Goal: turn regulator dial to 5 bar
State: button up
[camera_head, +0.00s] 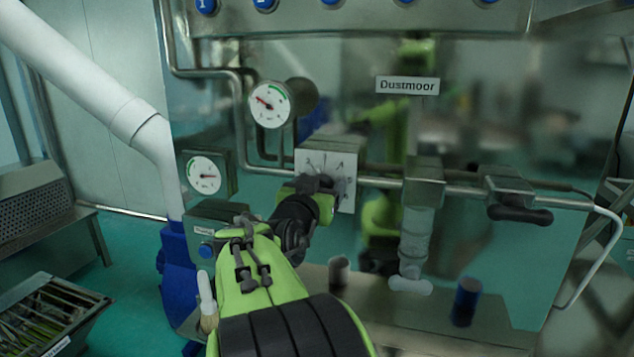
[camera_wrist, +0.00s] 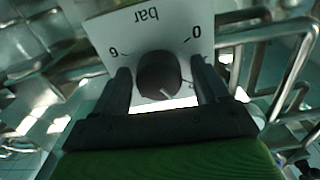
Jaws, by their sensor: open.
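The regulator has a white scale plate (camera_head: 343,160) with numbers around a dark dial knob (camera_head: 327,184). In the wrist view the plate (camera_wrist: 147,35) appears upside down, with "bar", 0 and 6 readable. The dark knob (camera_wrist: 158,74) sits between the two fingers of my gripper (camera_wrist: 163,88). The fingers are open, one on each side of the knob; I cannot tell whether either touches it. In the head view my gripper (camera_head: 314,187) is at the front of the regulator and hides part of the plate. The knob's exact setting is not readable.
Two round gauges, an upper one (camera_head: 270,104) and a lower one (camera_head: 206,174), are left of the regulator. Pipes and a valve with a dark handle (camera_head: 519,214) run to the right. A blue cup (camera_head: 466,301) stands on the ledge. A white pipe (camera_head: 110,95) crosses the left.

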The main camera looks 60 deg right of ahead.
jog(key=shift+a, duration=0.1)
jog(key=c, duration=1)
jog(key=shift+f+m+b, duration=0.15)
jog(key=shift+m+b, duration=0.15)
jog(key=shift+b, duration=0.2)
jog(key=m+b, duration=0.3)
jog(key=b, duration=0.3)
jog(key=shift+s+f, duration=0.1)
jog(key=shift+f, duration=0.1)
jog(key=m+b, duration=0.6)
jog(key=shift+m+b, duration=0.3)
jog(key=shift+b, duration=0.05)
jog(key=m+b, duration=0.3)
jog(key=m, duration=0.2)
jog(key=shift+m, duration=0.3)
jog(key=m+b, duration=0.2)
jog(key=m, duration=0.3)
jog(key=shift+m, duration=0.3)
jog(key=shift+c, duration=0.2)
